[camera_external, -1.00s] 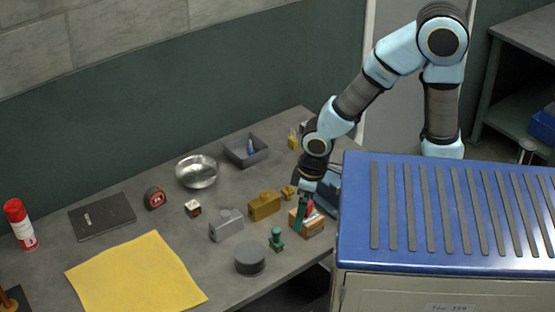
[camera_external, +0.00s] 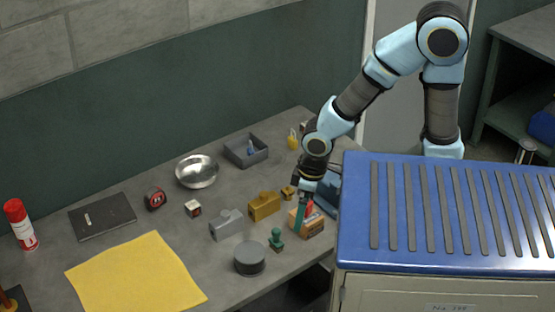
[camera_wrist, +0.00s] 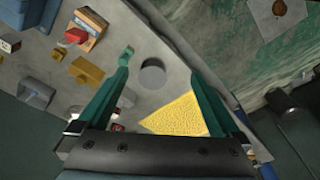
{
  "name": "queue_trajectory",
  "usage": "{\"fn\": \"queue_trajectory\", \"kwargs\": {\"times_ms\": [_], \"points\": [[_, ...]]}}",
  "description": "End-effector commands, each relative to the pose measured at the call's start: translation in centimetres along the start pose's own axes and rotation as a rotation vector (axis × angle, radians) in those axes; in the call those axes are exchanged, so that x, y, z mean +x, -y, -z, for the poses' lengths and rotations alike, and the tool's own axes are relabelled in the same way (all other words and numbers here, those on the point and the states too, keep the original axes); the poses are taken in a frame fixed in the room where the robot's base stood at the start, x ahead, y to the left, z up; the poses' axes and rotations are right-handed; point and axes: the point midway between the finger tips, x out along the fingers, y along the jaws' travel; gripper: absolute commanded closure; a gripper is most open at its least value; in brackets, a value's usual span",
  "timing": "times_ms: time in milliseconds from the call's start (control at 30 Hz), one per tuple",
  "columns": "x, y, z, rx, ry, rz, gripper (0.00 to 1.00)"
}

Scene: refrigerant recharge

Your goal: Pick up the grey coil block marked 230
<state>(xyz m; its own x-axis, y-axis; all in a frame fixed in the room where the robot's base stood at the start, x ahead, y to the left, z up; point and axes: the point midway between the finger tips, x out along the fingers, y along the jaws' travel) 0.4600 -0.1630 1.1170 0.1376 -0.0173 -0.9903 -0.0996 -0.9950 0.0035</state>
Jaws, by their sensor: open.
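The grey coil block (camera_external: 226,225) stands on the workbench, left of the ochre block, in the external view.
An ochre block (camera_external: 264,207), a green stamp-like piece (camera_external: 276,240), a dark grey cylinder (camera_external: 249,258) and a wooden box (camera_external: 312,226) stand close by. A yellow cloth (camera_external: 137,275) lies front left. A blue-topped cabinet (camera_external: 450,255) borders the bench's right side.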

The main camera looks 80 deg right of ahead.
Motion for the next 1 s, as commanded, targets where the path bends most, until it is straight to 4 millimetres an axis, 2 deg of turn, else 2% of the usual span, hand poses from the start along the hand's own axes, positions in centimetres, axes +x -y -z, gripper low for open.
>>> {"fn": "queue_trajectory", "kwargs": {"times_ms": [67,200,567,667,900,1000], "points": [[0.0,0.0,0.0,0.0,0.0,0.0,0.0],[0.0,0.0,0.0,0.0,0.0,0.0,0.15],[-0.5,0.0,0.2,0.0,-0.004,0.0,0.15],[-1.5,0.0,0.3,0.0,-0.006,0.0,0.15],[-5.1,0.0,0.8,0.001,-0.007,0.0,0.15],[-4.1,-0.1,2.1,0.077,0.009,0.01,0.15]]}}
